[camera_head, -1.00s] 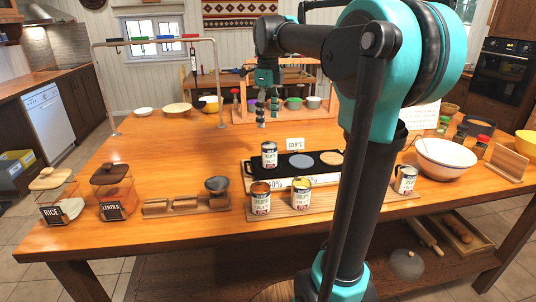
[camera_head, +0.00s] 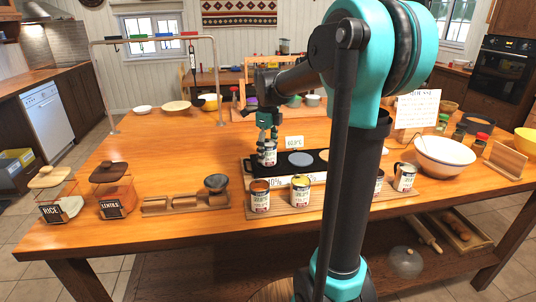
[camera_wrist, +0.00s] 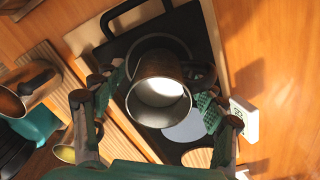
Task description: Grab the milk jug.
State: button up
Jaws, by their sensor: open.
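A metal jug (camera_head: 268,157) with a white label stands upright on the left ring of the black hob. I cannot read its label for certain. My gripper (camera_head: 267,141) points down over it with fingers at its upper part. In the wrist view my gripper (camera_wrist: 160,98) is open, a finger on either side of the jug (camera_wrist: 158,96). I look into its open top, and its handle shows to the right. I cannot tell whether the fingers touch it. Other similar jugs (camera_head: 260,196) and (camera_head: 301,191) stand on the wooden board in front.
The black hob (camera_head: 322,167) has a small temperature display (camera_head: 294,142) behind it. More jugs (camera_head: 404,178) and a white bowl (camera_head: 444,157) stand to the right. Jars of rice (camera_head: 57,195) and lentils (camera_head: 113,190) are at left. The table's left middle is clear.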

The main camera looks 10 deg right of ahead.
jog(key=shift+f, duration=0.45)
jog(key=shift+r, duration=0.1)
jog(key=c, duration=1.5)
